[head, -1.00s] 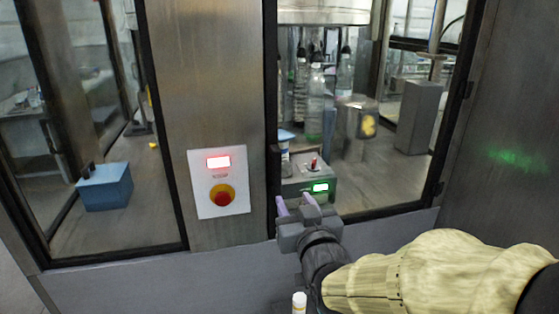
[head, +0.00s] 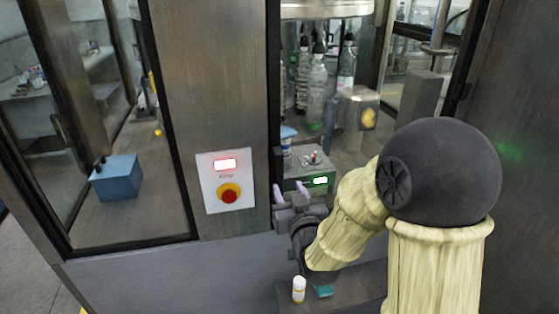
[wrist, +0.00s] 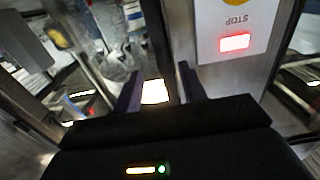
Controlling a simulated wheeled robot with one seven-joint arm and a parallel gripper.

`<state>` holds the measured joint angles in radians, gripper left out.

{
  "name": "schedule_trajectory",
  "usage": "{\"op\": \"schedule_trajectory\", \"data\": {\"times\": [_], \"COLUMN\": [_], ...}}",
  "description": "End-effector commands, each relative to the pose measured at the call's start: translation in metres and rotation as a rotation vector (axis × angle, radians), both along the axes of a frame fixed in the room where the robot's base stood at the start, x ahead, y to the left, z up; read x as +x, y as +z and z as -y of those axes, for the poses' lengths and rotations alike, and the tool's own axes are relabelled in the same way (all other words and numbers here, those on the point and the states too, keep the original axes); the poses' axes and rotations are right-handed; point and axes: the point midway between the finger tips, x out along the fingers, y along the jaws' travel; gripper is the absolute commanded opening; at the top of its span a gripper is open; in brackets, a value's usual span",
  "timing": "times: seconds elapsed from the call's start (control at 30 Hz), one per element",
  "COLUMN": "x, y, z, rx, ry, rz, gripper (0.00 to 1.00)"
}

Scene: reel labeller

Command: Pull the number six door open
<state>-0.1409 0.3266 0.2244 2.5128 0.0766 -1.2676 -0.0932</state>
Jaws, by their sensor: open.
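A glass door in a dark frame, with bottles showing behind it, is right of the steel post in the head view. Its dark left frame edge (head: 275,90) runs beside the post. I cannot read any number six on it, and no handle stands out clearly. My gripper (head: 291,193) is open in front of the lower left part of this door, close to that edge. I cannot tell whether it touches anything. In the wrist view my gripper (wrist: 158,85) shows two dark fingers apart, with a bright patch between them. My arm hides the door's lower right.
A control panel (head: 227,180) with a red button and lit display is on the steel post (head: 210,90). A blue box (head: 117,178) sits behind the left glass. A white bottle (head: 299,290) stands low in front. A steel wall (head: 525,130) closes the right side.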

Motion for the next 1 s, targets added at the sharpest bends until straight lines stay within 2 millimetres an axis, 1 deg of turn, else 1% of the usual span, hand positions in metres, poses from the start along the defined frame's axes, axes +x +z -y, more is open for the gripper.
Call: {"op": "schedule_trajectory", "data": {"times": [0.03,0.4,0.5,0.8,0.9,1.0], "x": [0.002,0.012,0.032,0.078,0.088,0.094], "y": [0.004,0.002,0.002,0.001,0.0,-0.001], "z": [-0.001,-0.004,-0.009,-0.023,-0.026,-0.027], "rx": [-0.001,-0.002,0.0,0.0,-0.001,-0.001], "ry": [0.0,0.0,-0.001,-0.002,-0.001,-0.001], "rz": [-0.004,-0.005,0.0,-0.001,0.0,-0.001], "gripper": [0.42,0.42,0.42,0.42,0.42,0.42]}}
